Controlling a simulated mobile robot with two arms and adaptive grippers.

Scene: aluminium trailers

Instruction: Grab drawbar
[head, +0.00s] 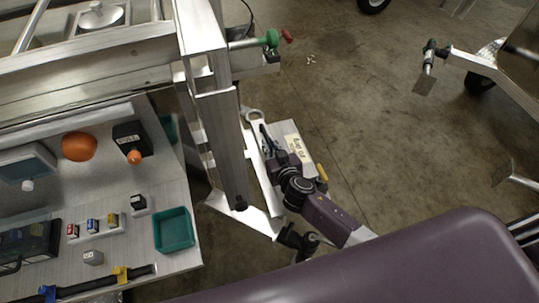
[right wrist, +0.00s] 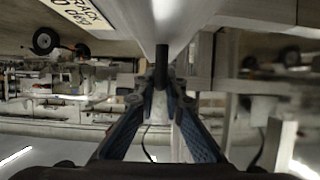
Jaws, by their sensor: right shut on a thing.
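The drawbar (head: 262,180) is a pale metal bar with a ring at its far end, beside the upright aluminium post in the head view. My right gripper (head: 266,142) reaches it from the lower right and is shut on it. In the right wrist view, the blue-padded fingers (right wrist: 160,98) close around a short dark rod (right wrist: 161,66) below a pale metal surface. The exact contact is partly hidden by the fingers. My left gripper is not in view.
A labelled plate (head: 298,152) lies just right of my gripper. The aluminium post (head: 230,145) stands close on the left, beside a workbench (head: 172,192) with a green tray (head: 174,230). Another trailer frame (head: 472,62) is at the upper right. The concrete floor between is mostly clear.

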